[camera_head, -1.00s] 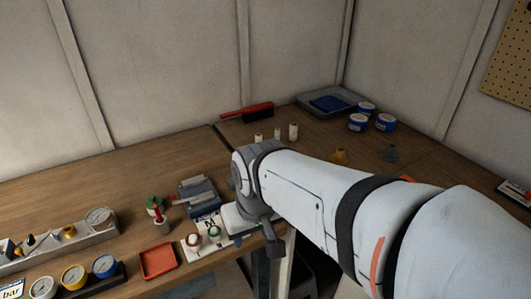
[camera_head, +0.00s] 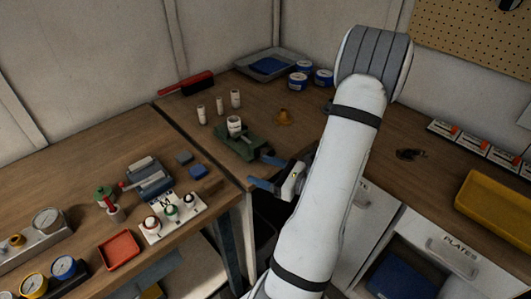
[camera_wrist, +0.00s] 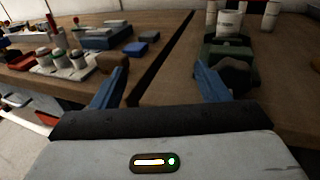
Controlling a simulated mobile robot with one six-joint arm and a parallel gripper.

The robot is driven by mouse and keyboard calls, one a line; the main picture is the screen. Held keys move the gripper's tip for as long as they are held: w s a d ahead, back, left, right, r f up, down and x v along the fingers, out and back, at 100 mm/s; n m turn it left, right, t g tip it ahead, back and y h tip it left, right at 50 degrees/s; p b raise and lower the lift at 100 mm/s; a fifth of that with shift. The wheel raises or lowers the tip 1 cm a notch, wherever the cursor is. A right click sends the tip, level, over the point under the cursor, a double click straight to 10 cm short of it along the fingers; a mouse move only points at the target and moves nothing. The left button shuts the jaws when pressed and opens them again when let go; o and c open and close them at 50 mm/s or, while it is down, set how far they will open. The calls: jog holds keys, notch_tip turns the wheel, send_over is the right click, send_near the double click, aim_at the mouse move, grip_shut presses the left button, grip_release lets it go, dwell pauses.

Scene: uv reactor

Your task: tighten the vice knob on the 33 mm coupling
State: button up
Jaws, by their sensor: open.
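A green vice (camera_head: 238,143) stands near the front edge of the wooden bench, with a white cylindrical coupling (camera_head: 234,126) upright in it. The vice also shows at the upper right of the wrist view (camera_wrist: 230,50), with the coupling (camera_wrist: 229,22) above it. A dark rounded part (camera_wrist: 235,71), apparently the vice knob, faces me at the vice's near end. My gripper (camera_head: 266,173) is open and empty, its blue fingers spread just off the bench's front edge. In the wrist view the right finger (camera_wrist: 209,82) overlaps the knob's left side; contact cannot be told.
A white rack (camera_head: 172,215), a red tray (camera_head: 119,250) and gauges (camera_head: 47,220) are on the left bench. A dark gap separates the benches.

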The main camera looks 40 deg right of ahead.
aim_at(268, 154)
jog(key=s+d+f+m+t+h, duration=0.2)
jog(key=d+f+m+h, duration=0.1)
jog(key=d+m+h, duration=0.35)
jog(key=shift+n+y, duration=0.35)
jog(key=shift+n, duration=0.1)
jog(key=w+p, duration=0.1)
jog(key=w, duration=0.6)
jog(key=shift+r+p, duration=0.15)
jog(key=shift+p, duration=0.25)
jog(key=c, duration=1)
jog(key=shift+m, duration=0.8)
